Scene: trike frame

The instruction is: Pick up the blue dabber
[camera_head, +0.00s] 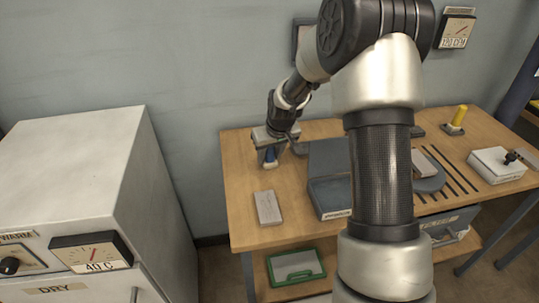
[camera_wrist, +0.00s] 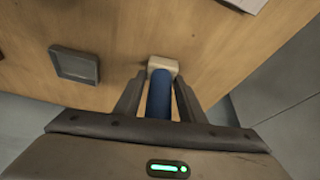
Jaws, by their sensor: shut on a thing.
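The blue dabber (camera_wrist: 159,95) has a blue cylindrical handle and a pale block-shaped end (camera_wrist: 162,66). In the wrist view it stands between the two fingers of my gripper (camera_wrist: 159,88), which are shut on its handle. In the head view the blue handle (camera_head: 270,155) shows small under my gripper (camera_head: 271,149), at the back left of the wooden table. I cannot tell whether the dabber touches the table.
The wooden table (camera_head: 240,180) also holds a grey flat block (camera_head: 267,208), a dark open box (camera_head: 330,199), a yellow-handled item (camera_head: 458,118) and a white box (camera_head: 497,165). A grey square piece (camera_wrist: 74,66) lies left of the dabber. A white cabinet (camera_head: 85,165) stands left.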

